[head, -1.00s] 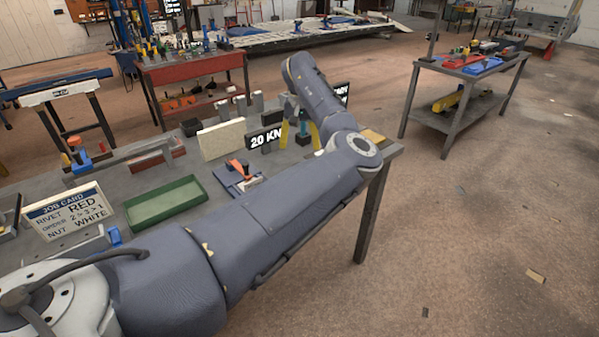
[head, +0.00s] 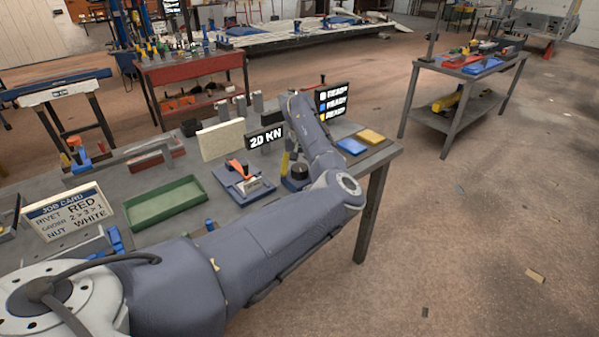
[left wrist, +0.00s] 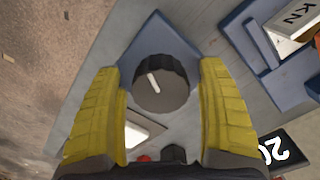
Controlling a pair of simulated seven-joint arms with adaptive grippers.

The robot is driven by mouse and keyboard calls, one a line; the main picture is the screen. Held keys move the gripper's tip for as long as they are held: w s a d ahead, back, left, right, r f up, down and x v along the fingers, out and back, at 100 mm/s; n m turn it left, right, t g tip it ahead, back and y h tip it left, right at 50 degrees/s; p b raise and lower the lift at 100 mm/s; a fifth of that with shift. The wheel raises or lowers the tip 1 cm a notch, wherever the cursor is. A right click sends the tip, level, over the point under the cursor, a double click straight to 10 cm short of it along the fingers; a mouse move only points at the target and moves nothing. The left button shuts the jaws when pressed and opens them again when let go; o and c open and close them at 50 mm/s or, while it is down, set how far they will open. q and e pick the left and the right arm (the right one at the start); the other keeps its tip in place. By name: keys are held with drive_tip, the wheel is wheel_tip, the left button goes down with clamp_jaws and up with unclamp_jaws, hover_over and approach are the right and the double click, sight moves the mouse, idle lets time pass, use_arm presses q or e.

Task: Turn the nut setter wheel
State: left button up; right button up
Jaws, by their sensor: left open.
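The nut setter wheel is a dark round knob (left wrist: 162,84) with a white pointer mark, on a blue base plate (left wrist: 152,52). In the left wrist view the mark tilts up and to the left. The wheel also shows in the head view (head: 300,171), partly hidden by my left forearm. My left gripper (left wrist: 160,72) is open, with one yellow finger on each side of the wheel and a gap to each. In the head view only a bit of the yellow fingers shows beside the wheel. My right gripper is not in view.
A black sign reading 20 KN (head: 265,140) and a blue fixture with an orange lever (head: 240,180) stand left of the wheel. A display with READY lines (head: 334,99) stands behind. A green tray (head: 165,201) and job card (head: 70,212) are left.

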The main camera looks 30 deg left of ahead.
use_arm(q)
drive_tip(key=shift+c, duration=0.2)
drive_tip(key=c, duration=1.2)
drive_tip(key=shift+m, duration=2.2)
drive_tip(key=shift+s, duration=0.1)
drive_tip(key=o, duration=1.2)
drive_tip(key=shift+a, duration=0.1)
drive_tip(key=shift+o, duration=0.2)
